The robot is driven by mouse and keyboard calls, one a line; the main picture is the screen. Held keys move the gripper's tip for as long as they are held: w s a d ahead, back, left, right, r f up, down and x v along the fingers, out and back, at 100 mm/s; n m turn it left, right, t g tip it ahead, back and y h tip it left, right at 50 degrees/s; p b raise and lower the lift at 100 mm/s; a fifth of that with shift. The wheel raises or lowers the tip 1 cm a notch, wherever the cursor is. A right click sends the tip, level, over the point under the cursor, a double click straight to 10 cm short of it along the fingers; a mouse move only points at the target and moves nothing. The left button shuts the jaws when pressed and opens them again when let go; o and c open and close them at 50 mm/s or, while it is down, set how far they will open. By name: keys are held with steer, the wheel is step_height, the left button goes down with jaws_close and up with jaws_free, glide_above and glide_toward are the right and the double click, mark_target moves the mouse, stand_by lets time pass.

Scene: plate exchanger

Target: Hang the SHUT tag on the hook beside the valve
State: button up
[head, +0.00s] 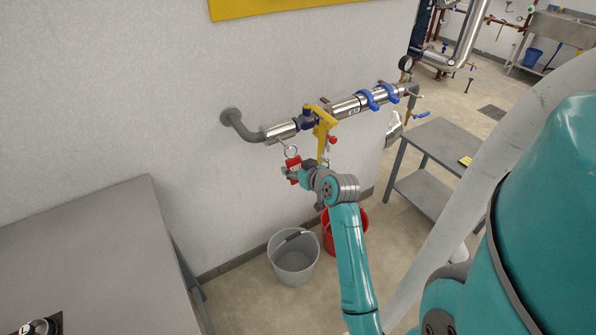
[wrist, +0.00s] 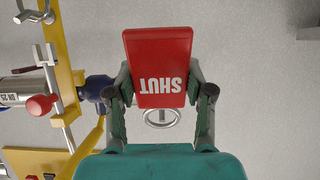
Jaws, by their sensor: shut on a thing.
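The red SHUT tag (wrist: 158,50) is held between the fingers of my gripper (wrist: 160,82), its lettering upside down in the wrist view. Its metal ring (wrist: 162,117) stands clear of the fingers. In the head view the tag (head: 293,163) and my gripper (head: 298,174) are just below the pipe's left part, left of the valve's yellow lever (head: 322,135). The ring appears close under the pipe; I cannot tell whether it touches anything. A metal fitting (wrist: 36,17) shows at the wrist view's upper left; I cannot tell whether it is the hook.
The steel pipe (head: 345,107) runs along the wall with blue clamps. A grey bucket (head: 293,262) and a red bucket (head: 352,232) stand on the floor below. A grey table (head: 90,250) is at left, another (head: 440,145) at right.

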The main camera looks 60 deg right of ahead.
steer(key=shift+w+d, duration=0.35)
steer(key=shift+w, duration=0.25)
steer(key=shift+w+d+f, duration=0.25)
steer(key=shift+w+f, duration=0.2)
steer(key=shift+f, duration=0.1)
steer(key=o, duration=1.2)
steer(key=shift+s, duration=0.1)
steer(key=v, duration=1.1)
steer(key=shift+s+a+r, duration=0.1)
steer(key=shift+s+a, duration=0.1)
steer(key=shift+s, duration=0.1)
